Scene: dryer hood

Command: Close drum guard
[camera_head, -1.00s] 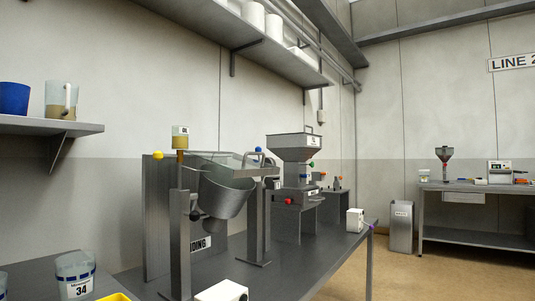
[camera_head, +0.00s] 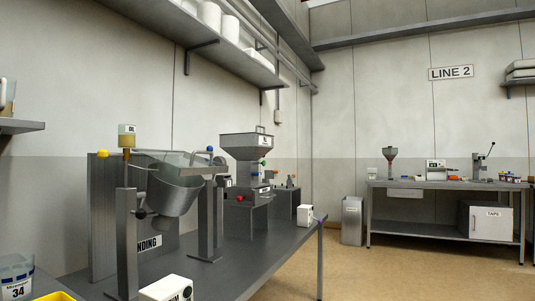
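The tilted grey metal drum (camera_head: 175,193) hangs between two upright posts on the long bench at the left. A see-through guard (camera_head: 190,162) with a thin frame sits above the drum's mouth. From this angle I cannot tell how far the guard stands open. A yellow knob (camera_head: 102,154) and a blue knob (camera_head: 210,149) show at the two sides of the drum stand. Neither of my grippers shows in this view.
The long grey bench (camera_head: 240,262) also holds a hopper machine (camera_head: 247,165), a white box (camera_head: 306,215) and another white box (camera_head: 167,289) at its front. A wall shelf (camera_head: 190,38) hangs above. The tan floor (camera_head: 400,277) at right is open before a second bench (camera_head: 440,186).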

